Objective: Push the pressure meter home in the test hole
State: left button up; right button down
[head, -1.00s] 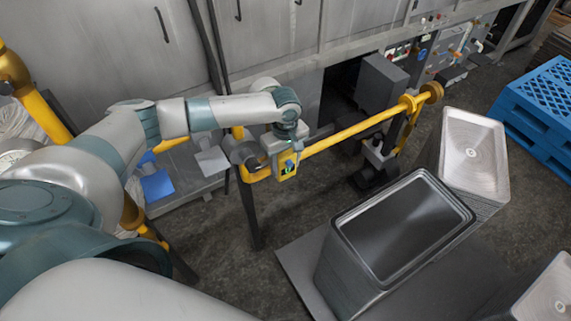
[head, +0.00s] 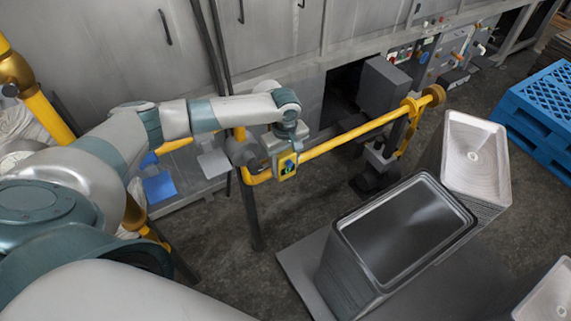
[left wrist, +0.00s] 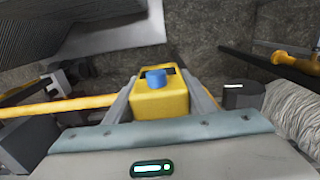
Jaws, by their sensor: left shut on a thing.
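A yellow box with a blue knob on its face (head: 290,174), which I take to be the pressure meter, is at my left gripper (head: 284,162) in the head view. It also shows in the left wrist view (left wrist: 160,102), between the two grey fingers, which are shut on it. It sits close beside the yellow rail (head: 350,136). I cannot make out the test hole, and whether the box's far end is in anything is hidden. My right gripper is not in view.
A stack of metal pans (head: 345,226) stands at the lower right, with another pan stack (head: 449,152) behind it. A blue pallet (head: 541,100) is at the far right. Grey cabinets (head: 270,40) line the back. Bare floor (head: 225,235) shows before the rail.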

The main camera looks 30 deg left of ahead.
pick_arm(q)
jog(key=shift+w+a, duration=0.45)
jog(key=shift+a, duration=0.3)
dwell(0.8)
jog(key=o, duration=1.1)
jog(key=shift+o, duration=0.2)
jog(key=shift+r, duration=0.1)
notch_tip(320, 180, up, 17)
jog(key=b, duration=0.3)
jog(key=shift+r+b, duration=0.15)
jog(key=shift+b, duration=0.2)
